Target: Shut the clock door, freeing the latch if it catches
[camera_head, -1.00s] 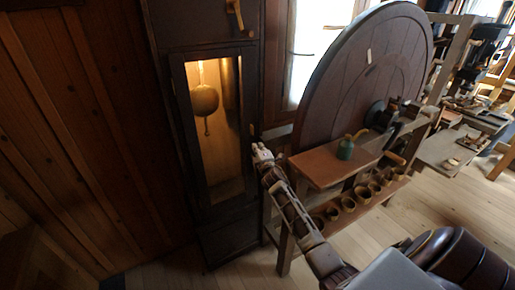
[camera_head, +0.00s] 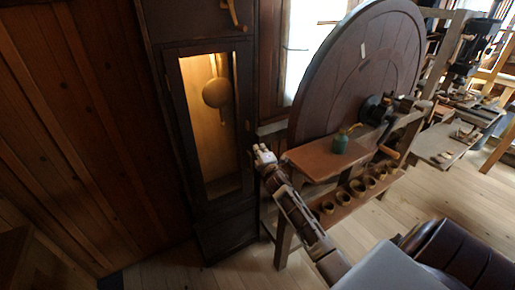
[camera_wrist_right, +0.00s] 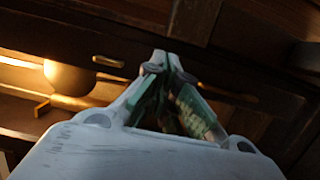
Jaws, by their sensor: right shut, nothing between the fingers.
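The tall dark clock case (camera_head: 202,26) stands upright at the left in the head view. Its narrow clock door (camera_head: 189,140) has a dark frame around a lit pane, with a round pendulum bob (camera_head: 217,93) behind it. I cannot tell whether the door is fully flush. My right gripper (camera_head: 261,151) is shut and empty beside the door's right edge; contact is unclear. In the right wrist view, its closed fingertips (camera_wrist_right: 166,60) are close to dark wood, with a small brass piece (camera_wrist_right: 108,61) to their left. The latch's state cannot be made out. My left gripper is out of view.
A large wooden wheel (camera_head: 350,75) and a bench (camera_head: 318,160) stand close to the right of the clock. A green pot (camera_head: 340,143) sits on the bench, with several small cups (camera_head: 341,196) on the shelf below. Bare floor lies in front.

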